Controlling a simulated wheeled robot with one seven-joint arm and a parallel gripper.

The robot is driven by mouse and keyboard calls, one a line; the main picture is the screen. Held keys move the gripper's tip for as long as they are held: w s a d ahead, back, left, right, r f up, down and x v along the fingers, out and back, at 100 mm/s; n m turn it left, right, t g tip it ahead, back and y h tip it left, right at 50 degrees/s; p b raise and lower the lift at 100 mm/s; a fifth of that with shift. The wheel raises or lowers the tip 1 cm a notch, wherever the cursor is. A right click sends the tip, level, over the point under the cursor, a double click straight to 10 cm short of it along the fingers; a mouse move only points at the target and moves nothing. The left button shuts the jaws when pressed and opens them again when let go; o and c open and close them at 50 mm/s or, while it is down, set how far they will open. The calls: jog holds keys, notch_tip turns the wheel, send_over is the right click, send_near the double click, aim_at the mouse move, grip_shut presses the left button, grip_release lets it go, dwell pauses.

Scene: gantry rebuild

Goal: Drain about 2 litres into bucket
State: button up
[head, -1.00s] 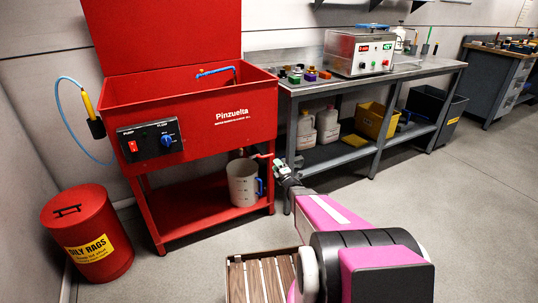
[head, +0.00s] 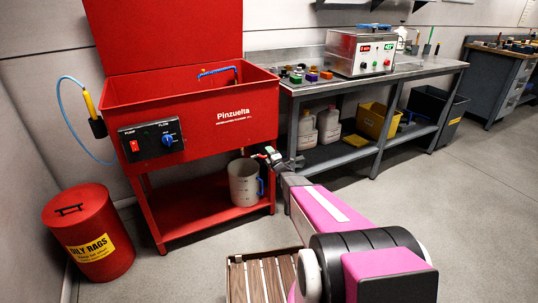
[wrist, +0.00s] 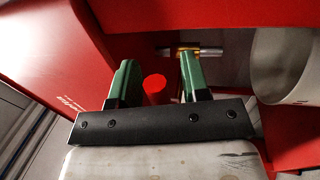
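The bucket (head: 243,182) is a grey jug with a blue handle, upright on the lower shelf of the red parts washer (head: 205,120). It also shows at the right of the wrist view (wrist: 288,65). In the wrist view, a red cylindrical handle (wrist: 155,88) sits between the two green fingers of my gripper (wrist: 157,80), with gaps on both sides. A brass and silver fitting (wrist: 190,51) lies beyond the fingertips. The bucket's inside cannot be seen.
A red oily-rags bin (head: 88,235) stands left of the washer. A metal workbench (head: 430,72) on the right carries a boxy instrument (head: 359,52), with jugs (head: 329,124) and a yellow crate (head: 377,121) below. A slatted wooden platform (head: 260,278) is in front; the floor at right is clear.

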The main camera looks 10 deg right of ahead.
grip_shut()
jog(key=f+m, duration=0.1)
jog(key=m, duration=0.1)
jog(key=f+m+h, duration=0.1)
jog(key=f+m, duration=0.1)
jog(key=shift+a+f+m, duration=0.15)
jog(key=shift+a+m, duration=0.05)
jog(key=shift+m, duration=0.2)
jog(key=shift+o, duration=0.5)
grip_release()
jog(key=shift+s, duration=0.1)
jog(key=v, duration=1)
jog(key=shift+s+f, duration=0.15)
jog(key=shift+s, duration=0.25)
